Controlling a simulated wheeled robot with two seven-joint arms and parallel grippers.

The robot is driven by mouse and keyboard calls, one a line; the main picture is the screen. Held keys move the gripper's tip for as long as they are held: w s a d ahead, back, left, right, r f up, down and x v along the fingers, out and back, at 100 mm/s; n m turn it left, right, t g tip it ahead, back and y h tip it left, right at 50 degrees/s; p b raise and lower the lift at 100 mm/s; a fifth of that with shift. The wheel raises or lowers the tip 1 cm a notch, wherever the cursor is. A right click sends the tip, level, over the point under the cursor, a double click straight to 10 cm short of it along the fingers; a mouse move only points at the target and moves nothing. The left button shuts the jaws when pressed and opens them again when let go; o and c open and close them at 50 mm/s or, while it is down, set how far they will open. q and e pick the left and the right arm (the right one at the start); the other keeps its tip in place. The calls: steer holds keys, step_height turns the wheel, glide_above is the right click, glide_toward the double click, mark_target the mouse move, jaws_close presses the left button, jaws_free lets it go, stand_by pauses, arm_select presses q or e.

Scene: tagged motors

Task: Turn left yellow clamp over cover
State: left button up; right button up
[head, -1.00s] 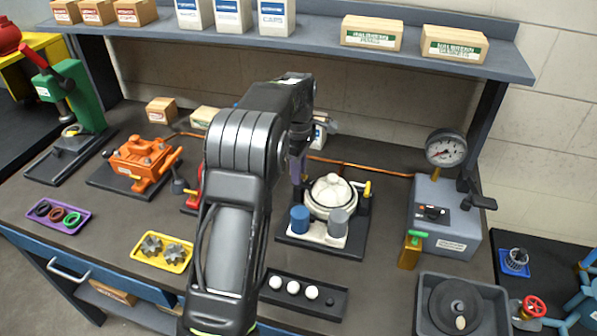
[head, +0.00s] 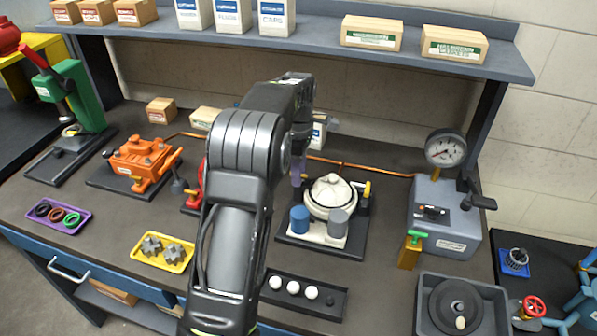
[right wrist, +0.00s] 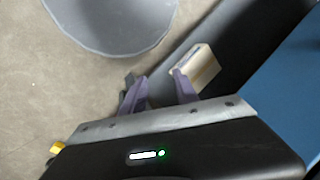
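The white round cover (head: 331,190) sits on a white unit with a blue cylinder and a grey cylinder in front, on a dark base plate. A yellow clamp (head: 366,188) shows at its right side. The left clamp is mostly or wholly hidden at my left gripper, so I cannot tell its position. My left gripper (head: 298,173) points down at the left edge of the cover, with a purple finger showing; its opening is unclear. My right gripper (right wrist: 160,90) shows in the right wrist view with its two purple fingers apart and nothing between them, away from the cover.
A black tray (head: 330,303) with white balls lies in front of the unit. A grey gauge box (head: 445,220) and a green-handled brass valve (head: 411,250) stand to the right. An orange motor (head: 140,160) stands left. A cardboard box (right wrist: 195,68) lies beyond my right gripper.

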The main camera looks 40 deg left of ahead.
arm_select(q)
steer(key=shift+o, duration=0.6)
step_height(320, 180, up, 8)
steer(key=shift+f, duration=0.1)
steer(key=shift+s+f, duration=0.1)
stand_by(0.5)
